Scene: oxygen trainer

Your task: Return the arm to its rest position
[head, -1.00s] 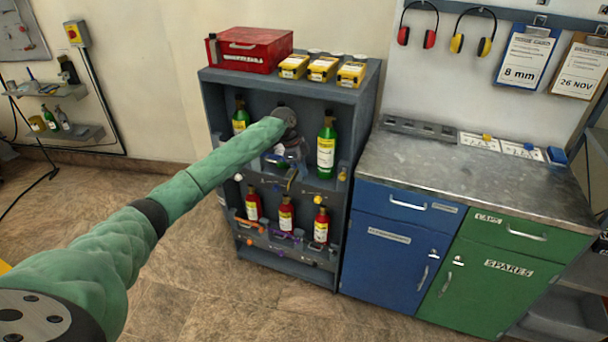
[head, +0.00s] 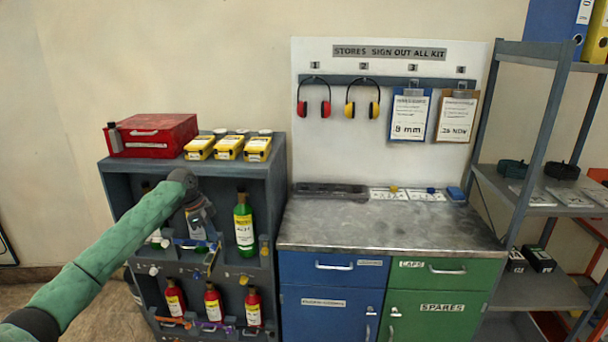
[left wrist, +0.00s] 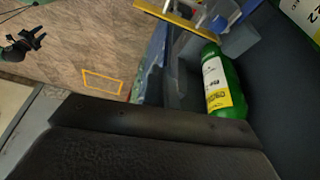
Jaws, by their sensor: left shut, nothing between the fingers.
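My left arm comes in from the left in the head view. Its gripper (head: 200,221) is at the front of the middle bay of the grey bottle rack (head: 274,172). The gripper is shut with nothing between its fingers; the fingertips are hard to make out against the rack. A green bottle (head: 244,228) stands upright to its right. The left wrist view shows a green bottle (left wrist: 222,85) inside a dark compartment and a yellow bar above. In the left wrist view, a small dark gripper (left wrist: 32,44), apparently my right one, shows over the floor; its jaw state is unclear.
Red bottles (head: 213,304) stand on the rack's lower shelf. A red case (head: 152,136) and yellow boxes (head: 229,147) are on top. A metal worktop (head: 390,225) over blue and green cabinets adjoins on the right. Shelving (head: 530,150) stands farther right. Floor shows at lower left.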

